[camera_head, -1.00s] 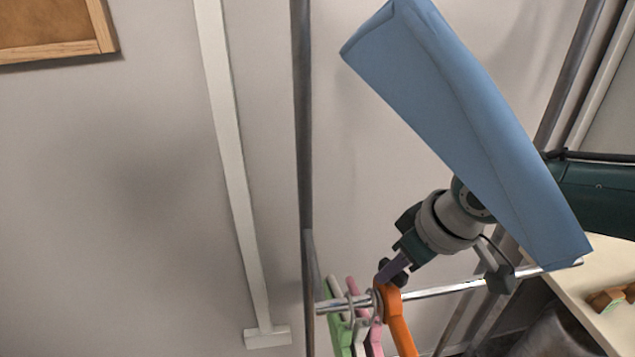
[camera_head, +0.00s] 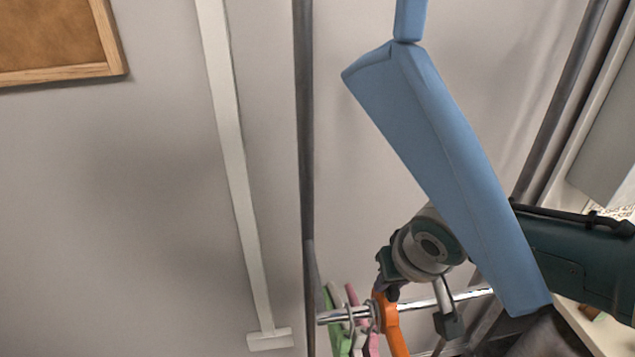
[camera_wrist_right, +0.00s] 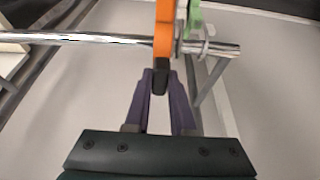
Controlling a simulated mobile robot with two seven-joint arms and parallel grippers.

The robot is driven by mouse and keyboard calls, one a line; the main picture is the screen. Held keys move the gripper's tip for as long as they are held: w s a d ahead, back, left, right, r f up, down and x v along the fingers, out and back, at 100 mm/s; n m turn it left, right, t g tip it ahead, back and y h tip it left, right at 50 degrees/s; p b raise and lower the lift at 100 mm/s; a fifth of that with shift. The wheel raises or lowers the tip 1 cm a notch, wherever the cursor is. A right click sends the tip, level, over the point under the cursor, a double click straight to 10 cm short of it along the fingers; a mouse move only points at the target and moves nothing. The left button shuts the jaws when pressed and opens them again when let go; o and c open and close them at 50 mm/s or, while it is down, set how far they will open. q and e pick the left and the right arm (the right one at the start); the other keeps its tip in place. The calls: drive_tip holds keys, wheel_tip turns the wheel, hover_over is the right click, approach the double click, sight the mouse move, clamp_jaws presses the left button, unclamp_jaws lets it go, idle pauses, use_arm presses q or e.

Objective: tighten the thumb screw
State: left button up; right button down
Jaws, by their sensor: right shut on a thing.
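A black knob (camera_wrist_right: 160,78), which looks like the thumb screw, sits at the end of an orange piece (camera_wrist_right: 165,30) on the metal rail. In the right wrist view my right gripper (camera_wrist_right: 160,82) has its two purple fingers closed on this knob. In the head view the gripper (camera_head: 386,291) is at the top of the orange piece (camera_head: 393,330), partly hidden by my wrist. The knob is hard to make out there. I cannot tell how tight the screw is. My left gripper is not in view.
The rail (camera_head: 465,297) runs left to right and carries green and pink hangers (camera_head: 334,322) left of the orange piece. A grey upright (camera_head: 304,150) stands at its left end. A large blue form (camera_head: 450,160) covers part of my right arm. A table (camera_head: 585,330) is lower right.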

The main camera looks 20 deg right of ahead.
drive_tip(key=c, duration=0.8)
unclamp_jaws()
drive_tip(key=shift+o, duration=0.2)
drive_tip(key=shift+s+r, duration=0.15)
drive_tip(key=shift+r, duration=0.3)
drive_tip(key=shift+p+v, duration=0.65)
drive_tip(key=shift+v, duration=0.35)
drive_tip(key=s+a, duration=0.3)
drive_tip(key=s, duration=0.8)
drive_tip(key=shift+s+b, duration=0.3)
drive_tip(key=shift+s, duration=0.05)
